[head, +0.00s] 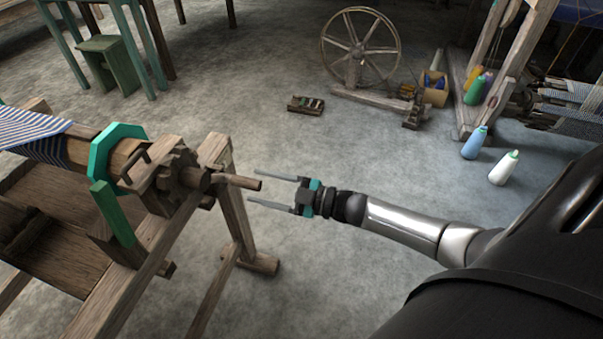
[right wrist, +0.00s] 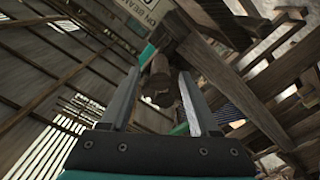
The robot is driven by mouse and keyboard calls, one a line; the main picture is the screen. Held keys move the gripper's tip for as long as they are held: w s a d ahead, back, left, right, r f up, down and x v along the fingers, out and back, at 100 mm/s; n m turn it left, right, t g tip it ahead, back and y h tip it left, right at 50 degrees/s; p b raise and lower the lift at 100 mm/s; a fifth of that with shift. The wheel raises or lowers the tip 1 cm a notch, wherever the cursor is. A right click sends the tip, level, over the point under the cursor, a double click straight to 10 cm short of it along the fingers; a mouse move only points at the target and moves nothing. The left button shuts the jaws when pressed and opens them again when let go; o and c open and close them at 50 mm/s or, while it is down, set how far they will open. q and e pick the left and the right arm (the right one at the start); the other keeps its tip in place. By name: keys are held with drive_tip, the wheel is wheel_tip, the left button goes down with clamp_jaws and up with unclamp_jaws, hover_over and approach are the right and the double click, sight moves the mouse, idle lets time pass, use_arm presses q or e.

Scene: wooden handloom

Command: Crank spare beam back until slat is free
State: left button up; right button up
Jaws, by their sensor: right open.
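The wooden beam (head: 125,157) lies at the left of the head view, with blue-and-white striped cloth (head: 35,130) on it. A toothed wooden wheel (head: 177,178) is at its near end, and a round wooden crank handle (head: 243,182) sticks out to the right. I cannot make out the slat. My right gripper (head: 252,186) is open, its two fingers pointing left at the end of the handle. In the right wrist view the handle (right wrist: 157,78) shows between the open fingers, with gaps beside it. My left gripper is not in view.
A green octagonal flange (head: 104,160) and green bar (head: 119,214) sit beside the wheel. The loom's wooden post (head: 236,215) stands just below the handle. A spinning wheel (head: 358,50), a small tray (head: 306,105) and bottles (head: 503,168) stand farther back. Open floor lies between.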

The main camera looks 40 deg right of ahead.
use_arm(q)
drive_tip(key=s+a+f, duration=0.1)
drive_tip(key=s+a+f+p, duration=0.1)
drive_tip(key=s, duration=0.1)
drive_tip(key=shift+p, duration=0.3)
use_arm(e)
drive_tip(key=v, duration=0.9)
drive_tip(key=shift+s+d, duration=0.25)
drive_tip(key=shift+s, duration=0.05)
